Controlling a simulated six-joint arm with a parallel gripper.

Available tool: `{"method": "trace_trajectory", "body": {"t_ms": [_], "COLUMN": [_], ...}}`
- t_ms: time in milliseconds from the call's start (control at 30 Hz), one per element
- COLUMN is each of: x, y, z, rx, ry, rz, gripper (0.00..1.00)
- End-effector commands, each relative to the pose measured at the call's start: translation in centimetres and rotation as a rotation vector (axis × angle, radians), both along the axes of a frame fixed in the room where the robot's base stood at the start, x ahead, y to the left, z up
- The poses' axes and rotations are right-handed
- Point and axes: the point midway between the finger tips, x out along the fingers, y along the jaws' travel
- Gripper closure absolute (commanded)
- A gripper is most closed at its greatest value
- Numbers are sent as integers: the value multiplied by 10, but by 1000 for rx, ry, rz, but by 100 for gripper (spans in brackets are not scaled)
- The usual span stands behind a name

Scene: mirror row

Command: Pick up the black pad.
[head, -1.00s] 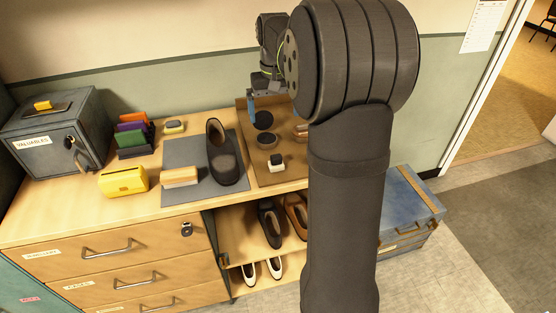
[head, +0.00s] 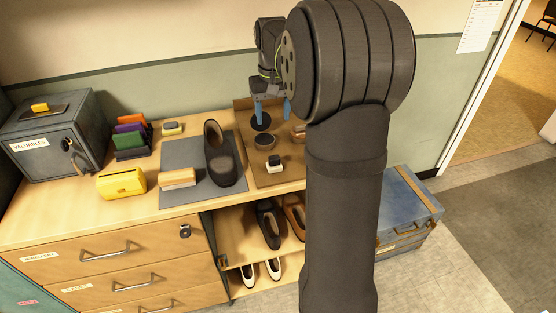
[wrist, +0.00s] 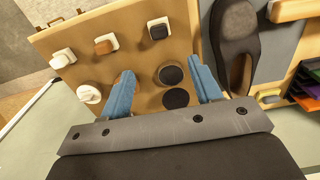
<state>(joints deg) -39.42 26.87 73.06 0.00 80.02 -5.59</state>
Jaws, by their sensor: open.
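A small block with a black top pad and a white base (head: 275,163) stands near the front of the brown tray (head: 290,180). In the wrist view this black pad (wrist: 158,28) is beyond the fingertips, near the top of the picture. My gripper (head: 272,110) is open and empty, with its blue fingers over the back of the tray. In the wrist view the fingers (wrist: 165,82) stand either side of two round dark discs, an open-looking tin (wrist: 170,75) and a flat black disc (wrist: 176,98).
Other pads share the tray, one brown-topped (wrist: 104,44), one pale (wrist: 63,58). A black shoe (head: 220,155) stands on the grey mat left of the tray. A wooden brush (head: 178,178) and a yellow box (head: 122,183) are farther left.

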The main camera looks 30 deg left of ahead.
Motion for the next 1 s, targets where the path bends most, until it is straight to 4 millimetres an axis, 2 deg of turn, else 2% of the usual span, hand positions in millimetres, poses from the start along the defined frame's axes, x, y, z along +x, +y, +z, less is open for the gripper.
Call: {"method": "trace_trajectory", "body": {"t_ms": [400, 767, 1000], "x": [-1, 0, 2], "y": [-1, -1, -1], "z": [-89, -121, -156], "rx": [-4, -2, -2], "ry": [5, 2, 2], "rz": [0, 0, 0], "gripper": [42, 42, 42]}}
